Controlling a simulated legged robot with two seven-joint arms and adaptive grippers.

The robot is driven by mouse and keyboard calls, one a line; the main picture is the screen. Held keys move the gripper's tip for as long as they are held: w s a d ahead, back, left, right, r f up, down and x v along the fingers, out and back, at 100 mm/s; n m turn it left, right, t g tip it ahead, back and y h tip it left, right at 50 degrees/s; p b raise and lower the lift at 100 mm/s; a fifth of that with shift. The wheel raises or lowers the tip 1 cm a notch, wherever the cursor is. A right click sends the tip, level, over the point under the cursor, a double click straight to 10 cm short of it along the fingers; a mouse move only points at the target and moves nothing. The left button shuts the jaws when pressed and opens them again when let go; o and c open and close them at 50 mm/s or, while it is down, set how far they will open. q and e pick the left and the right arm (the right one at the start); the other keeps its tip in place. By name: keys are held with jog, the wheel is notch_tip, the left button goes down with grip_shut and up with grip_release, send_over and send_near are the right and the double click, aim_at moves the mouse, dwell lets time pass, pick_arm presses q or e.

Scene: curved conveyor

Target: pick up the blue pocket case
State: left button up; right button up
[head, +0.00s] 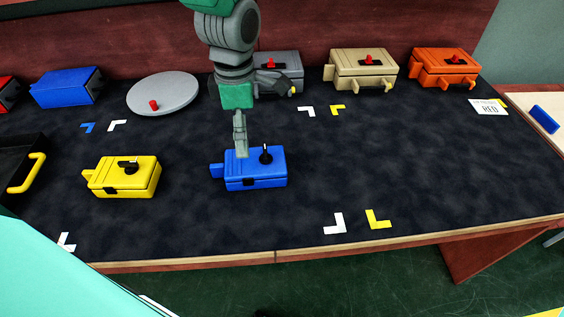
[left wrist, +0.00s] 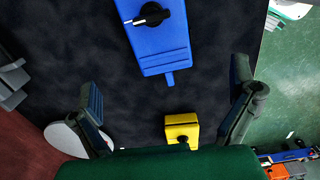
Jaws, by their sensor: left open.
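The blue pocket case (head: 256,181) lies on the dark mat near the middle of the head view. It has a black knob on its lid and a small tab at its left end. My left gripper (head: 240,148) comes down from above, over the left part of the case; the head view shows its fingers nearly edge-on. In the left wrist view, the gripper (left wrist: 167,95) is open with its fingers wide apart and nothing between the tips. The blue case (left wrist: 160,45) shows beyond them, its tab pointing toward the gripper. My right gripper is not in view.
A yellow case (head: 125,177) lies left of the blue one. Along the back are a blue box (head: 66,87), a grey disc (head: 165,94), a grey case (head: 280,62), a tan case (head: 362,72) and an orange case (head: 443,68).

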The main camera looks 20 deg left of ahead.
aim_at(253, 160)
pick_arm(q)
jog(key=f, duration=0.2)
jog(key=f+b, duration=0.1)
jog(key=f, duration=0.1)
jog(key=d+f, duration=0.1)
jog(key=f, duration=0.2)
jog(key=shift+w+b, duration=0.25)
jog(key=shift+b, duration=0.15)
jog(key=shift+a+f, duration=0.15)
jog(key=shift+f, duration=0.4)
notch_tip(253, 160, down, 5)
jog(key=shift+w+r+b, duration=0.15)
jog(key=shift+r+b, duration=0.05)
jog(key=shift+b, duration=0.5)
jog(key=shift+d+f, duration=0.2)
jog(key=shift+f, duration=0.05)
jog(key=c, duration=1.2)
